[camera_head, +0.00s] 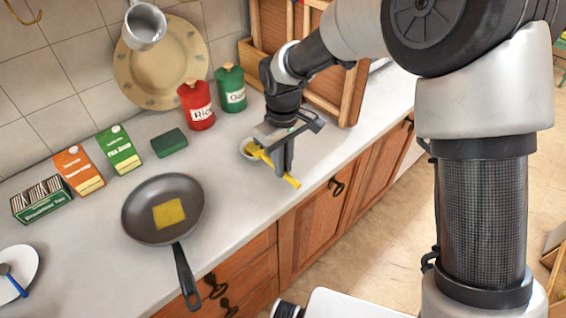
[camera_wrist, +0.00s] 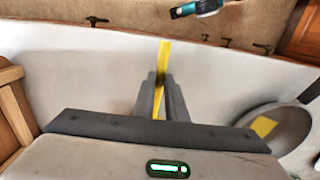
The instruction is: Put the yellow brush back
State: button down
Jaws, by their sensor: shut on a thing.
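My gripper (camera_head: 282,168) is shut on the yellow brush (camera_head: 292,181) above the white counter, near its front edge. The brush sticks out on both sides of the fingers, slanting down to the right in the head view. In the wrist view the fingers (camera_wrist: 160,80) pinch the brush's yellow handle (camera_wrist: 165,53), which points away from me. A small pale round dish (camera_head: 245,146) shows just behind the brush, partly hidden by it and the gripper. I cannot tell whether the brush touches the dish or the counter.
A dark frying pan (camera_head: 137,217) with a yellow square (camera_head: 169,213) in it is on the counter (camera_head: 230,200). A green block (camera_head: 169,143), red canister (camera_head: 197,106), green canister (camera_head: 231,89) and cartons (camera_head: 79,170) stand along the wall. A wooden rack (camera_head: 352,98) is behind my gripper.

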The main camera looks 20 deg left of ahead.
jog(key=c, duration=1.8)
grip_release()
notch_tip(320, 180, up, 13)
jog(key=p, duration=0.1)
